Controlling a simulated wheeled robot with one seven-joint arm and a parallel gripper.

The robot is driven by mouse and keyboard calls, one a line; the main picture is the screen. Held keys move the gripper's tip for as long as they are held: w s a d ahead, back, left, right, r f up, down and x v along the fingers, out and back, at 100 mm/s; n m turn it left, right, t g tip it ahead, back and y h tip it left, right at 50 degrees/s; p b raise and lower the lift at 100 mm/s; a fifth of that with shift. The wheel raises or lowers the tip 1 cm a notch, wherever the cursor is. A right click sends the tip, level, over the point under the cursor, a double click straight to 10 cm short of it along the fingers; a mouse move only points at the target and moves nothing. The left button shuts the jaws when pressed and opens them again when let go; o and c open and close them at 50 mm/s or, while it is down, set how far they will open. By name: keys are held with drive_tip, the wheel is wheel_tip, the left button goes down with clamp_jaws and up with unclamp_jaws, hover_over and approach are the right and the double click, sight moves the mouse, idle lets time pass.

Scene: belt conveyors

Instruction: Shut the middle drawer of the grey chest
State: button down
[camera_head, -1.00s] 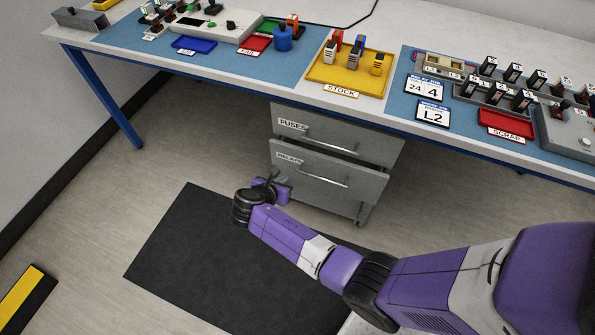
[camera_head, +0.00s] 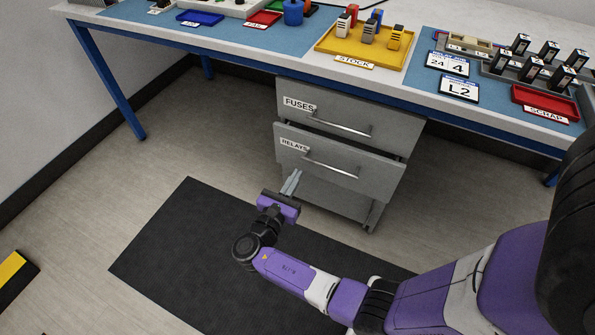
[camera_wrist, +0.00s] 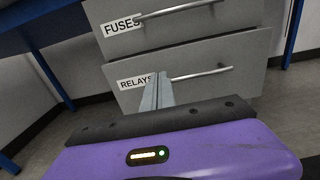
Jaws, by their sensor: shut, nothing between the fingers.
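The grey chest (camera_head: 335,196) stands under the workbench. Its upper drawer, labelled FUSES (camera_head: 345,110), also shows in the wrist view (camera_wrist: 190,22). Below it is the drawer labelled RELAYS (camera_head: 372,178), with a bar handle; its front stands out from the chest body beneath, so it looks partly open. It fills the middle of the wrist view (camera_wrist: 235,85). My purple gripper (camera_head: 296,174) is shut and empty, its fingers pointing at the lower left of the RELAYS front. In the wrist view the fingertips (camera_wrist: 158,76) overlap that front beside the label; I cannot tell whether they touch.
The workbench (camera_head: 240,47) overhangs the chest and carries a yellow STOCK tray (camera_head: 330,45) and a red SCRAP tray (camera_head: 545,103). A blue bench leg (camera_head: 110,85) stands at left. A black mat (camera_head: 180,245) lies on open floor before the chest.

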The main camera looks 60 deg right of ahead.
sight(317, 142)
drive_tip(key=d, duration=0.4)
drive_tip(key=d+b, duration=0.1)
drive_tip(key=d, duration=0.3)
drive_tip(key=w+d+b, duration=0.1)
drive_tip(key=d, duration=0.3)
drive_tip(key=shift+d, duration=0.2)
drive_tip(key=d+b, duration=0.1)
drive_tip(key=d, duration=0.2)
drive_tip(key=shift+w+d, duration=0.1)
drive_tip(key=shift+d, duration=0.65)
drive_tip(key=shift+d, duration=0.1)
